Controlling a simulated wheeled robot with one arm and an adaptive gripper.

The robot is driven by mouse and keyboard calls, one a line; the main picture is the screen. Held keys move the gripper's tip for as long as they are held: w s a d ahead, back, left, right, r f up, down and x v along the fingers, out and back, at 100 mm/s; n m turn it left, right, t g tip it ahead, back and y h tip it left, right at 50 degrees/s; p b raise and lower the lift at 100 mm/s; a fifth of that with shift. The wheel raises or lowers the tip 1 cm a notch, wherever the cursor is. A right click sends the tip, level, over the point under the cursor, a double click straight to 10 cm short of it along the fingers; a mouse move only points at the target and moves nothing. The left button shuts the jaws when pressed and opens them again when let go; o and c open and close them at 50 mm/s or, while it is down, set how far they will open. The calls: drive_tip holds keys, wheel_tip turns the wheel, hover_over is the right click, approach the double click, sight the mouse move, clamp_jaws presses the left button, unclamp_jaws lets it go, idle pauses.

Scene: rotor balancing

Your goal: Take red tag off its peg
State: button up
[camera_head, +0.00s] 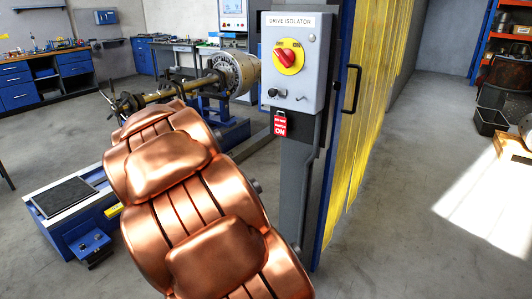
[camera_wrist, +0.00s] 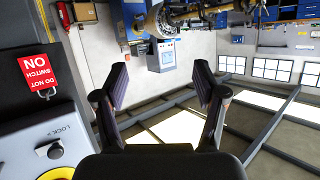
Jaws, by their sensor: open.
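The red tag (camera_head: 280,126) with white lettering hangs at the lower left of the grey drive isolator box (camera_head: 310,85) in the head view. The peg itself is too small to make out clearly. My gripper (camera_wrist: 161,82) is open and empty in the wrist view, with both fingers to the right of the tag and apart from it. The head view does not show my gripper; my copper-coloured arm fills its lower left.
The box carries a red and yellow rotary switch (camera_head: 288,56) and a small black knob (camera_head: 272,93). A grey post (camera_head: 299,190) holds it, beside a yellow strip curtain (camera_head: 372,110). A shaft machine (camera_head: 235,72) stands behind. The floor at right is mostly open.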

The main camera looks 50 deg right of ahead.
drive_tip(key=s+d+f+m+g+h+b, duration=0.2)
drive_tip(key=s+d+m+g+h, duration=0.15)
drive_tip(key=d, duration=0.65)
drive_tip(key=m+g+h+b, duration=0.2)
drive_tip(key=m+g+h, duration=0.1)
drive_tip(key=g+h, duration=0.15)
approach(280, 130)
drive_tip(key=d, duration=0.2)
drive_tip(key=shift+y, duration=0.3)
drive_tip(key=d+b, duration=0.1)
drive_tip(key=d, duration=0.3)
drive_tip(key=shift+d, duration=0.3)
drive_tip(key=shift+w+d+r, duration=0.15)
drive_tip(key=shift+d, duration=0.2)
drive_tip(key=shift+d+p, duration=0.35)
drive_tip(key=shift+d, duration=0.35)
drive_tip(key=shift+c, duration=0.2)
drive_tip(key=c, duration=0.8)
drive_tip(key=shift+r, duration=0.1)
